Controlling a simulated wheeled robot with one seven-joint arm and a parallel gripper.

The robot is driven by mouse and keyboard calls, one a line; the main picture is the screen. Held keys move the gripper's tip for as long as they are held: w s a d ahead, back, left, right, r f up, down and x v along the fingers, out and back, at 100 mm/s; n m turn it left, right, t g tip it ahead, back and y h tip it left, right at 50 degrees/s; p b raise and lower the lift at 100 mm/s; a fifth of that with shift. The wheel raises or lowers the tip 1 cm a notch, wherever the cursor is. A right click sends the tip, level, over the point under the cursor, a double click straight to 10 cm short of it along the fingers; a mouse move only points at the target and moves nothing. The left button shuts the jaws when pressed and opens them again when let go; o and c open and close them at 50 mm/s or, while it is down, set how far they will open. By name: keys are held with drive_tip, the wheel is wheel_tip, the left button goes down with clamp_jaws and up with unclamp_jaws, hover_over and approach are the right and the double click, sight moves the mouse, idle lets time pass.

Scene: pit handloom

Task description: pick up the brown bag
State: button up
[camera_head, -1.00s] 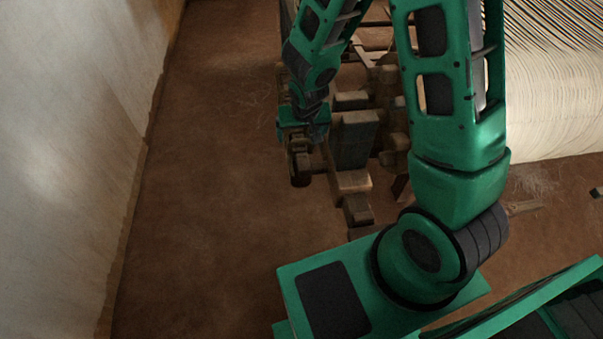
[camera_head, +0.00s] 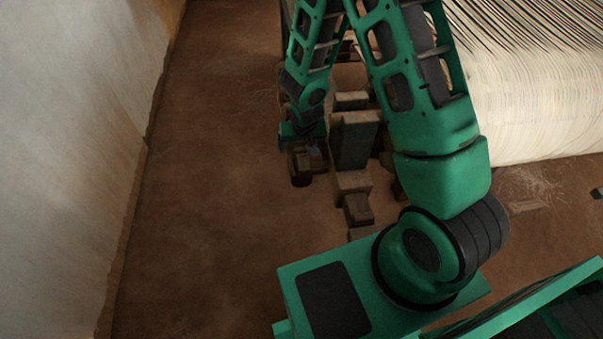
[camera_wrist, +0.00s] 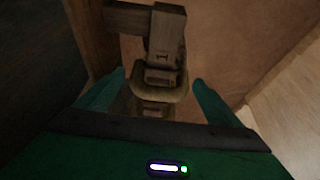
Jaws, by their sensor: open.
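I cannot make out a brown bag for certain in either view. My gripper (camera_head: 302,165) hangs low at the end of my arm, beside the left side of the wooden pieces. In the wrist view my gripper (camera_wrist: 158,88) is open, with one green finger on each side. Between the fingers is a brown angular piece (camera_wrist: 160,94), in line with a wooden upright (camera_wrist: 167,35). I cannot tell whether the fingers touch it or whether it is part of the wooden frame.
Wooden blocks and beams (camera_head: 354,140) stand just right of my gripper. Pale loom threads (camera_head: 540,100) fill the upper right. A pale wall (camera_head: 70,150) runs along the left. The brown earth floor (camera_head: 215,190) between wall and blocks is clear.

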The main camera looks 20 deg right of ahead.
drive_tip(key=shift+w+f, duration=0.2)
drive_tip(key=shift+f, duration=0.2)
drive_tip(key=c, duration=1.9)
drive_tip(key=shift+o, duration=0.2)
drive_tip(key=shift+r, duration=0.2)
